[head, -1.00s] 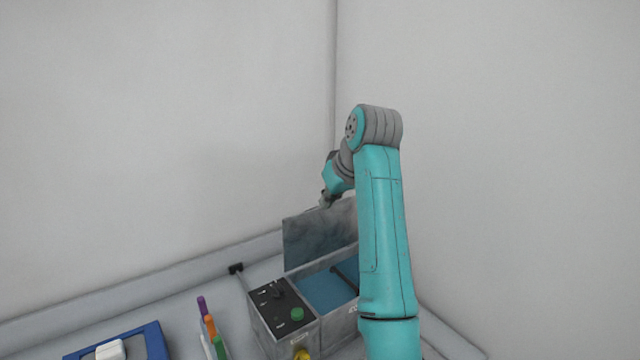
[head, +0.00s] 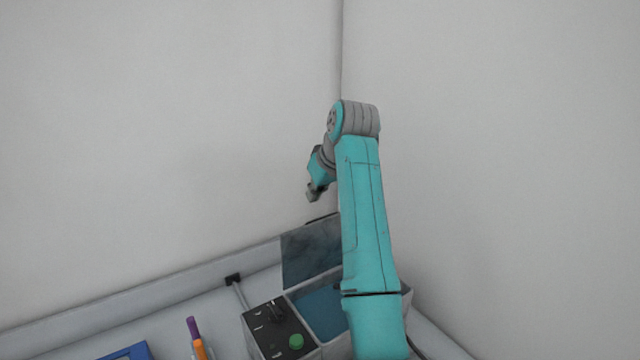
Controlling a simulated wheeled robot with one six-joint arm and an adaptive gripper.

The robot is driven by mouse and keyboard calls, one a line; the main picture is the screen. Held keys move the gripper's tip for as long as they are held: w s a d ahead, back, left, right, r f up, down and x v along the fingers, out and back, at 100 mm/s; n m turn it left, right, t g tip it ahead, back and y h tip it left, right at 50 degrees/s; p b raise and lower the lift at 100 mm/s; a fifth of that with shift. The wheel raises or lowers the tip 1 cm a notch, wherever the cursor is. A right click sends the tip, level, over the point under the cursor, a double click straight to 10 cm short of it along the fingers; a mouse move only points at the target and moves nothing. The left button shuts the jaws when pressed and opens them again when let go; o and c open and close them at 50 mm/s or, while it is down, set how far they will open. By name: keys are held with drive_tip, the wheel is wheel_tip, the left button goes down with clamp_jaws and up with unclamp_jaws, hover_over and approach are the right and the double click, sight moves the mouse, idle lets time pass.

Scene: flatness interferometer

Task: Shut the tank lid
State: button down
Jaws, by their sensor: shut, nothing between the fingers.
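The tank (head: 322,308) is a grey box with a blue-looking inside, partly hidden behind my arm. Its lid (head: 308,255) stands upright along the tank's back edge, so the tank is open. My gripper (head: 312,196) is small in the head view, above the lid's top edge and apart from it in the picture. It is shut and empty. The lid's right end is hidden by my arm.
A black control panel (head: 268,336) with a green button (head: 296,341) adjoins the tank on the left. Purple and orange pens (head: 193,328) and a blue tray (head: 128,352) lie further left. Walls meet in a corner close behind the tank.

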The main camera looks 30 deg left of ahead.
sight(326, 239)
drive_tip(key=shift+s+d+f, duration=0.25)
drive_tip(key=shift+d+f, duration=0.3)
drive_tip(key=shift+f, duration=0.25)
drive_tip(key=shift+s+d+f, duration=0.25)
drive_tip(key=shift+d+f, duration=0.3)
drive_tip(key=shift+f, duration=0.25)
drive_tip(key=shift+d, duration=0.1)
